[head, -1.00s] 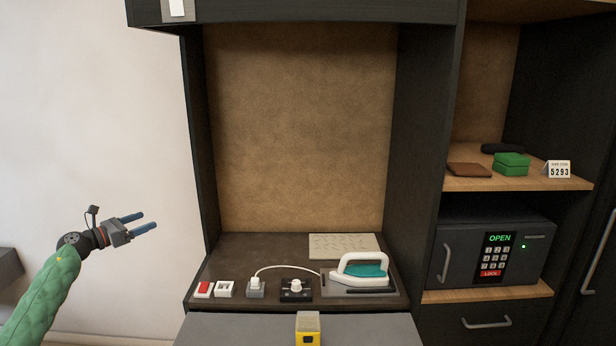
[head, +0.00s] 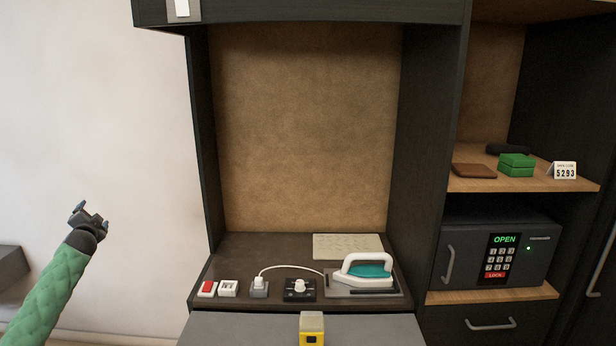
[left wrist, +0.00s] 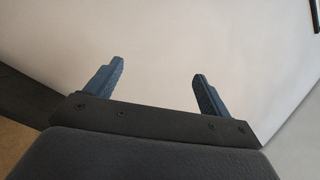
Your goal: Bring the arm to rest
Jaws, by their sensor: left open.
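My left gripper (head: 90,212) is raised at the left of the head view, in front of the bare white wall and apart from the vanity. My green-sleeved left arm (head: 48,292) comes up from the lower left. In the left wrist view the left gripper (left wrist: 156,82) shows two blue fingers spread wide with nothing between them, only pale wall behind. My right gripper is not in view.
The vanity counter (head: 225,262) holds an iron (head: 366,270) with a white handle, a red switch (head: 208,288) and a plug in a socket (head: 259,287). A safe (head: 470,258) reading OPEN is at right. A yellow item (head: 312,334) is at the front.

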